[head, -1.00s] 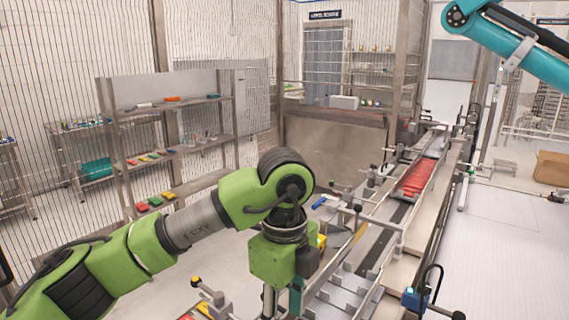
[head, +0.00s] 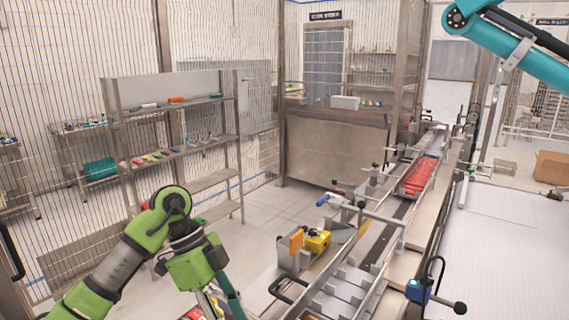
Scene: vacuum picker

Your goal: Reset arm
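My green left arm (head: 120,265) comes in from the lower left. Its elbow-like joint (head: 171,203) is raised, and the green wrist block (head: 190,265) hangs to its right. Below the wrist, a slim teal and grey end (head: 229,292) points down and runs toward the bottom edge. Its fingertips cannot be made out, so I cannot tell whether the left gripper is open or shut. A teal arm (head: 520,48) reaches across the upper right corner. No gripper shows on it, and no right gripper is in view.
A long conveyor (head: 375,240) with metal dividers runs from bottom centre to the back. A red load (head: 420,176) sits on it farther back. Orange and yellow parts (head: 317,241) stand beside it. A shelf rack (head: 170,150) stands left. The floor (head: 260,215) between is clear.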

